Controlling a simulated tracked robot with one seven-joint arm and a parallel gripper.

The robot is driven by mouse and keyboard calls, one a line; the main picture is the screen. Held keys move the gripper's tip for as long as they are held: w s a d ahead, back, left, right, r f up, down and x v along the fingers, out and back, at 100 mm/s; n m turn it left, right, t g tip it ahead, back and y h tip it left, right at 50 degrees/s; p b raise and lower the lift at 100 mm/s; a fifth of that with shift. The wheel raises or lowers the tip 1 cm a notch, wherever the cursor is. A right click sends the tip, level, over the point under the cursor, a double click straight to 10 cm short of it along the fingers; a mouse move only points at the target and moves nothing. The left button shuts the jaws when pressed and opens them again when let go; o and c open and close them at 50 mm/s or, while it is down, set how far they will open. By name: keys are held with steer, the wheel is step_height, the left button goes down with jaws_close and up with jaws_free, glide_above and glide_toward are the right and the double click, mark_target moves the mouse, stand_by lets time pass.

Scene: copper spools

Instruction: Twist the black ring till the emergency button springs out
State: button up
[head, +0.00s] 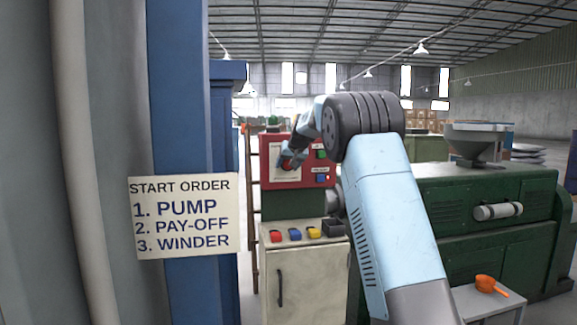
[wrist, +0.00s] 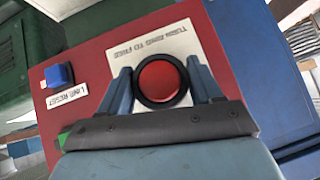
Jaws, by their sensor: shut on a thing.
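The emergency button (wrist: 158,82) is a round red cap inside a black ring (wrist: 188,82), on a red control panel (wrist: 105,48). A white label behind it reads roughly "turn ring to free". In the wrist view my gripper (wrist: 160,88) has one finger on each side of the black ring, and it is shut on the ring. In the head view my gripper (head: 288,160) is at the red panel (head: 318,176), and it hides most of the button and ring. I cannot tell from these frames whether the button is in or out.
A blue button (wrist: 58,75) labelled "line reset" sits left on the panel in the wrist view. A cabinet (head: 310,280) with coloured blocks stands below the panel. A blue post (head: 185,90) with a start order sign (head: 183,218) is at left, a green machine (head: 480,220) at right.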

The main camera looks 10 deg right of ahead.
steer(key=shift+d, duration=0.1)
steer(key=m+y, duration=0.1)
steer(key=y, duration=0.2)
steer(key=shift+d+f+m, duration=0.1)
steer(key=shift+d+m, duration=0.05)
steer(key=shift+m, duration=0.25)
steer(key=shift+f+m+t+y, duration=0.1)
steer(key=shift+m+t+y, duration=0.4)
steer(key=shift+m+y, duration=0.7)
steer(key=shift+y, duration=0.5)
steer(key=o, duration=1)
steer(key=shift+s, duration=0.1)
steer(key=v, duration=1.3)
steer(key=shift+s, duration=0.2)
